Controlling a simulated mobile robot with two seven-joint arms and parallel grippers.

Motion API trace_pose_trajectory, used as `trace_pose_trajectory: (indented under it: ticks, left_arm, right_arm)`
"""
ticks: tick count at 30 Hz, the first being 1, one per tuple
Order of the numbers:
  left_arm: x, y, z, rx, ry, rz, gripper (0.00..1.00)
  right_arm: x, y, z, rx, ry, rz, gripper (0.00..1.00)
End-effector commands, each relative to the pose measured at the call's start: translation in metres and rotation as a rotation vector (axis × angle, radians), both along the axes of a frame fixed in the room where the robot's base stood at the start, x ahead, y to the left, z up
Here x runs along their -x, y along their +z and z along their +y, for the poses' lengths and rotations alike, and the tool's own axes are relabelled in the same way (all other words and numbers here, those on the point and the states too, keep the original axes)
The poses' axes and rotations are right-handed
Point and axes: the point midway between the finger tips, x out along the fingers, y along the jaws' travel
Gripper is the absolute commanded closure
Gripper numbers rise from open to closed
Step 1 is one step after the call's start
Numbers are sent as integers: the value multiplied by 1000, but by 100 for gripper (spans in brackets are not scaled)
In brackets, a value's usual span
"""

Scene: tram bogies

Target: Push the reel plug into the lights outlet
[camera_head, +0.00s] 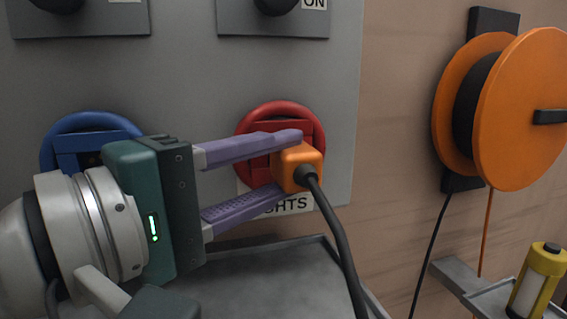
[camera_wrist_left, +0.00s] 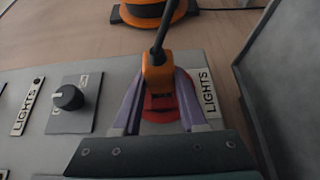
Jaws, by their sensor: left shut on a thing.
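The orange reel plug (camera_head: 297,167) with its thick black cable is between the purple fingers of my left gripper (camera_head: 287,163), which is shut on it. The plug is in front of the round red lights outlet (camera_head: 262,112) and covers part of it. The label (camera_head: 290,204) below the outlet reads "GHTS", its start hidden by a finger. In the left wrist view the plug (camera_wrist_left: 157,70) overlaps the red outlet (camera_wrist_left: 160,112), beside the "LIGHTS" label (camera_wrist_left: 209,92). I cannot tell whether the plug touches the outlet or sits in it. My right gripper is not in view.
A blue outlet (camera_head: 92,124) is left of the red one on the grey panel (camera_head: 345,60), partly behind my arm. Knobs (camera_head: 275,5) are above. An orange cable reel (camera_head: 530,105) hangs on the wall at right.

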Motion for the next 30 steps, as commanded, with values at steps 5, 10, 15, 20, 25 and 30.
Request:
trace_pose_trajectory:
  ticks: [5, 10, 15, 20, 25, 30]
  left_arm:
    - [0, 0, 0, 1, 0, -1, 100]
    - [0, 1, 0, 1, 0, -1, 100]
    - [0, 1, 0, -1, 1, 0, 100]
    - [0, 0, 0, -1, 0, -1, 100]
    - [0, 0, 0, -1, 0, -1, 100]
    - [-2, 0, 1, 0, 0, -1, 100]
  right_arm:
    - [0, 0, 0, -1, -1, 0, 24]
    - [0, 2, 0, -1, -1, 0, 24]
    - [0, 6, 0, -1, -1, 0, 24]
    - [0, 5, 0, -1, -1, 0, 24]
    - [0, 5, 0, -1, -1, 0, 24]
    - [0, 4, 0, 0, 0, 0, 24]
